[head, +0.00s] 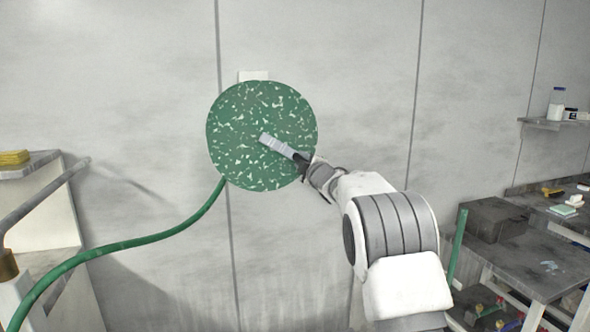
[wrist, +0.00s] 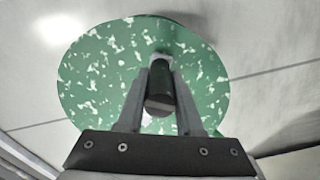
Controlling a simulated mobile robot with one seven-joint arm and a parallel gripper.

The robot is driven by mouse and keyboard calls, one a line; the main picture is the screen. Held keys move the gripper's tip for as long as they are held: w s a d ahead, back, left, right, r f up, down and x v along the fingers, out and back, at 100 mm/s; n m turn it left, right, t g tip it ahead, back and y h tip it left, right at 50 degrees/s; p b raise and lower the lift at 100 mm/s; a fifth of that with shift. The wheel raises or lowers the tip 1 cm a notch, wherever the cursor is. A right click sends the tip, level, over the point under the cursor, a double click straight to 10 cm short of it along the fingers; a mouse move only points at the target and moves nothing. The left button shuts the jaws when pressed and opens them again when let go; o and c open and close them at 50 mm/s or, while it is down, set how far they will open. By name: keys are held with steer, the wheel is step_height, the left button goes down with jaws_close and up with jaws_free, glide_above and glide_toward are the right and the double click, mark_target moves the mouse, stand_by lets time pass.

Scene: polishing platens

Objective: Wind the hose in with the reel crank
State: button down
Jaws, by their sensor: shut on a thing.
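The green, white-speckled reel disc (head: 240,120) is mounted on the wall in the head view, and it fills much of the wrist view (wrist: 90,85). A green hose (head: 150,238) leaves the disc's lower edge and runs down to the lower left. My gripper (head: 298,160) is in front of the right part of the disc. In the wrist view my gripper (wrist: 160,105) is shut on the dark crank handle (wrist: 159,88), which stands out from the disc between the two fingers. In the head view a light grey crank arm (head: 275,145) runs from the disc's middle toward my gripper.
A grey workbench (head: 540,262) with a dark box (head: 492,219) and small items stands at the right, below a wall shelf (head: 553,123) with bottles. At the left a yellow item (head: 14,157) lies on a ledge, near a grey bar (head: 40,197).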

steer(key=r+n, duration=0.1)
steer(key=d+r+n, duration=0.1)
steer(key=r, duration=0.1)
steer(key=shift+w+d+n+p, duration=0.15)
steer(key=shift+w+n+p, duration=0.05)
steer(key=shift+n+p, duration=0.2)
steer(key=shift+d+r+n+p, duration=0.2)
steer(key=shift+r+n+p, duration=0.25)
steer(key=shift+r+n, duration=1.25)
steer(key=c, duration=0.6)
jaws_free()
steer(key=shift+f, duration=0.15)
steer(key=b+v, duration=0.3)
steer(key=v, duration=1.4)
steer(key=shift+s, duration=0.2)
steer(key=shift+d, duration=0.1)
